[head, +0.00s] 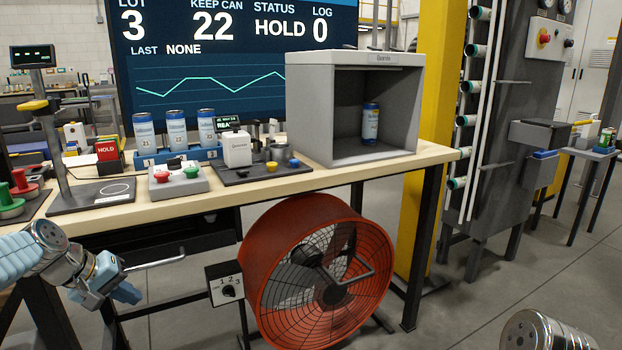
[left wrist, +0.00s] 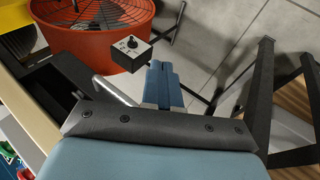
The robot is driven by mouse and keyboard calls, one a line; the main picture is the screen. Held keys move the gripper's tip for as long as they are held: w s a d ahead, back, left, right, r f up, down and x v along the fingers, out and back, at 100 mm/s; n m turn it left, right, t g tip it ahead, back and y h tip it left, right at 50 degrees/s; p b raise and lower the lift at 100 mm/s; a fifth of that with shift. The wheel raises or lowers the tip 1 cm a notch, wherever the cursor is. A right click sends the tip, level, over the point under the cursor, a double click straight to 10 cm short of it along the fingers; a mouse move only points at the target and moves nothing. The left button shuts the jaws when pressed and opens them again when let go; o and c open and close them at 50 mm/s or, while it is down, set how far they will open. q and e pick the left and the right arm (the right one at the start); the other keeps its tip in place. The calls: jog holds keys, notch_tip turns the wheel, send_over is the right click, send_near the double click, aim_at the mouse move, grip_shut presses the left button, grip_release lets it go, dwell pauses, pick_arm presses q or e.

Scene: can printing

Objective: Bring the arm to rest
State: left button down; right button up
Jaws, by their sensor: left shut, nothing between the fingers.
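My left gripper (head: 126,292) hangs at the lower left of the head view, below the front edge of the workbench (head: 215,193) and left of the orange fan. Its fingers (left wrist: 163,84) are together in the left wrist view, with nothing between them. The blue-grey left arm comes in from the left edge. A metal joint, probably of my right arm, shows at the bottom right of the head view; the right gripper is out of view.
The orange drum fan (head: 318,270) stands under the bench, its switch box (head: 226,286) nearest the left gripper. On the bench are a grey open box (head: 300,110) holding one can (head: 370,122), several cans in a blue rack, and a button box (head: 178,180).

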pick_arm(q)
jog(key=d+f+m+g, duration=0.1)
jog(key=d+f, duration=0.5)
jog(key=f, duration=0.3)
jog(key=s+d+f+g+h, duration=0.1)
jog(key=d+f, duration=0.5)
jog(key=f, duration=0.3)
jog(key=d+f+m+g, duration=0.1)
jog(key=d+f, duration=0.5)
jog(key=f, duration=0.3)
jog(key=s+d+f+m+g, duration=0.1)
jog(key=s+d+f, duration=0.5)
jog(key=s, duration=0.3)
jog(key=s+d+f+m+g, duration=0.1)
jog(key=s+d+f+m, duration=0.1)
jog(key=s+d+f, duration=0.4)
jog(key=s+f, duration=0.2)
jog(key=s, duration=0.1)
jog(key=shift+s+d+m+y, duration=0.25)
jog(key=shift+m+y, duration=0.05)
jog(key=shift+f, duration=0.1)
